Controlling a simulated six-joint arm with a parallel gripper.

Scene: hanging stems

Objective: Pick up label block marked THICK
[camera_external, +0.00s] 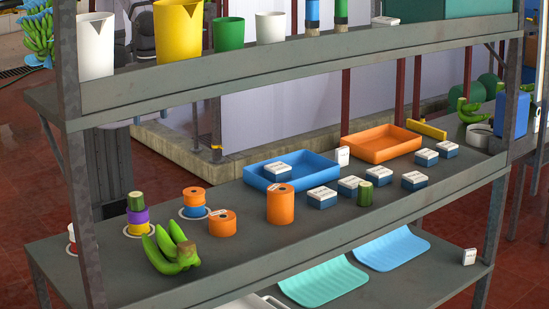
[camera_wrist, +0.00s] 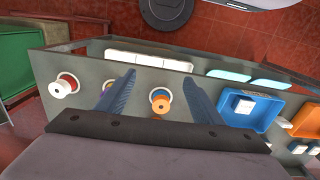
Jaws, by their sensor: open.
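Several label blocks with white tops and blue sides stand on the middle shelf in the external view, such as a front one (camera_external: 322,197), one beside it (camera_external: 348,187), a right one (camera_external: 414,181) and a rear one (camera_external: 426,157). Another block (camera_external: 278,172) is in the blue tray (camera_external: 318,166). Their lettering is too small to read, so I cannot tell which is THICK. In the wrist view my gripper (camera_wrist: 159,77) is open, with nothing held between its fingers. A white-topped block (camera_wrist: 243,104) in the blue tray lies right of it. My gripper is not visible in the external view.
Orange cylinders (camera_external: 280,206), a green stem piece (camera_external: 365,194), ring stacks (camera_external: 137,215) and green bananas (camera_external: 172,252) share the shelf. An orange tray (camera_external: 382,146) is at the back. An upper shelf (camera_external: 290,63) overhangs, with posts at both ends.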

